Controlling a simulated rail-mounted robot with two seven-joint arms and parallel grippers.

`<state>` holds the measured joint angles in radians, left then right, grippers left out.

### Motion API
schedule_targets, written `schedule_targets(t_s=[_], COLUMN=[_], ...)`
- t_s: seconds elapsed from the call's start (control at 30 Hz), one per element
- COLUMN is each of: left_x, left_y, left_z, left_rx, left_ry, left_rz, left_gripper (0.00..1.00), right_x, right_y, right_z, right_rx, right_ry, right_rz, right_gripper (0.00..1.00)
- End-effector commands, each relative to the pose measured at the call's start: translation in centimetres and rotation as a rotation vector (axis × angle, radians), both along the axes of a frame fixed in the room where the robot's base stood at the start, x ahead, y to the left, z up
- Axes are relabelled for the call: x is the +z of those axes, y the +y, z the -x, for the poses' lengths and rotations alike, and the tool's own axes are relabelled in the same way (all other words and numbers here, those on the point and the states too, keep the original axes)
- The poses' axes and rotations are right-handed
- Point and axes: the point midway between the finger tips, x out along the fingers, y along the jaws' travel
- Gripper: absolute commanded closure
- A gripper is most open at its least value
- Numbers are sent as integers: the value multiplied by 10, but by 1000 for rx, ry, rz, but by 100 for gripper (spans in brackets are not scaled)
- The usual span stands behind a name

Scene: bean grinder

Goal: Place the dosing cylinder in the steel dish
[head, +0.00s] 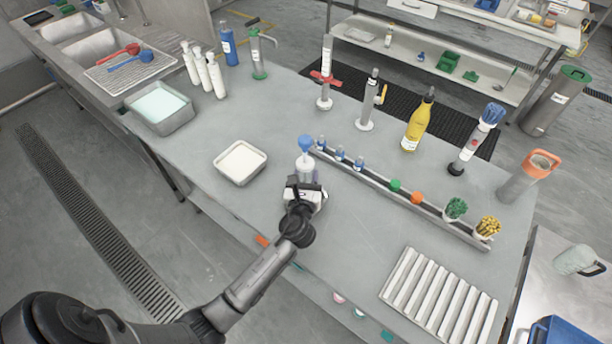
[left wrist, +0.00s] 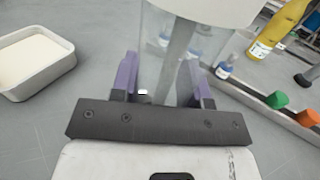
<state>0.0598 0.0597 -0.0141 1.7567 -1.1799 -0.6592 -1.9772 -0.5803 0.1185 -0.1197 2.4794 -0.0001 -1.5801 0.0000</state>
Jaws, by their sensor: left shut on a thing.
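The dosing cylinder (head: 305,167) has a clear body and a blue top, and stands roughly upright in my left gripper (head: 304,183). In the left wrist view, the purple fingers of the left gripper (left wrist: 164,78) are shut around the clear body of the cylinder (left wrist: 172,50), which has a grey rod inside and a broad whitish part above. I cannot tell whether its base touches the table. A shallow pale dish (head: 239,178) with whitish contents is left of the gripper, apart from it, and also shows in the left wrist view (left wrist: 40,82). A grey metal tub (head: 177,122) holding pale liquid is farther left.
A slatted tray (head: 437,296) is at front right. Table between cylinder and pale dish is clear.

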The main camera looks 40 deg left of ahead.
Motion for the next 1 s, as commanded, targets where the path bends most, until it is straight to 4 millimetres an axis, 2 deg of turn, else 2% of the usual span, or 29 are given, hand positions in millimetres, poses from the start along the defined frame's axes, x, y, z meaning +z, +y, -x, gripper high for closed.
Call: schedule_targets(t_s=[0.03,0.27,0.6,0.77,1.0], left_x=[-1,0,3,2,2], left_y=[0,0,-1,-14,-39], left_z=[0,0,2,20,58], left_rx=[0,0,-1,-2,-1], left_ry=[0,1,1,2,2], left_rz=[0,-1,0,0,2], left_gripper=[55,33,33,33,33], right_x=[0,0,2,5,8], right_y=[0,1,1,-1,-2], right_z=[0,0,0,0,0], right_rx=[-1,-2,-1,2,5], right_ry=[0,0,-1,-1,-1], right_rz=[-1,-4,-1,3,7], right_gripper=[39,39,39,39,39])
